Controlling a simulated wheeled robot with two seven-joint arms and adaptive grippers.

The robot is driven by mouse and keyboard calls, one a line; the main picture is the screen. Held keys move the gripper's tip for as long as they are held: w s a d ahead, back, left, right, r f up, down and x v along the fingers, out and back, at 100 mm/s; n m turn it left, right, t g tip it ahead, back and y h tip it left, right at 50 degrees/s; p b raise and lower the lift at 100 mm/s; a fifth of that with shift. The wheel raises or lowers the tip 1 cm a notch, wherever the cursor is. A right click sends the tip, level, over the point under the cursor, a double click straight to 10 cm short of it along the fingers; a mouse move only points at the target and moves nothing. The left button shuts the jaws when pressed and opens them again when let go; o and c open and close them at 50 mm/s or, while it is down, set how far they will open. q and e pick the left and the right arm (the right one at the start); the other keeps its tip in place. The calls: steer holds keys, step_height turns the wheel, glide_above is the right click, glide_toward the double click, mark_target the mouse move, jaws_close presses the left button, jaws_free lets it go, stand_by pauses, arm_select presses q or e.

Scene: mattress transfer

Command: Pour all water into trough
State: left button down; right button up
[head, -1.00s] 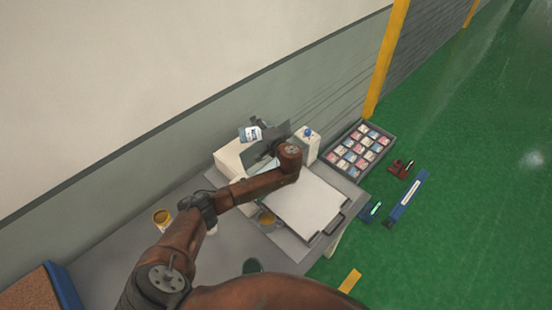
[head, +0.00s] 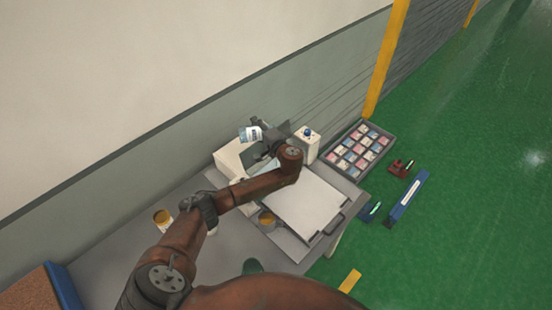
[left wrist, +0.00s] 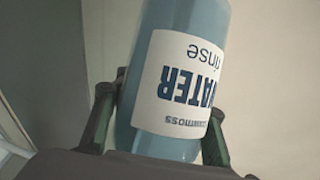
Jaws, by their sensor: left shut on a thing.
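My left gripper (head: 258,136) is shut on a water bottle (head: 249,134) and holds it in the air above the back of the white machine (head: 228,158). In the left wrist view, the bottle (left wrist: 178,85) is pale blue, with a white label that reads "WATER" and "rinse" upside down. The gripper's two fingers (left wrist: 160,115) grip its sides. The bottle lies tilted, nearly sideways, in the head view. I see no water flowing. I cannot clearly make out the trough; my arm covers part of the machine. My right gripper is not in view.
A white flat plate (head: 307,204) lies right of my arm. A tray of small packs (head: 334,172) is at the table's far end.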

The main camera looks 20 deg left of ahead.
arm_select(q)
steer(key=shift+f+m, duration=0.1)
steer(key=shift+m, duration=0.3)
stand_by(1.1)
steer(key=shift+w+d+f+m+y, duration=0.1)
steer(key=shift+d+m+y, duration=0.05)
steer(key=shift+m+y, duration=0.4)
stand_by(0.9)
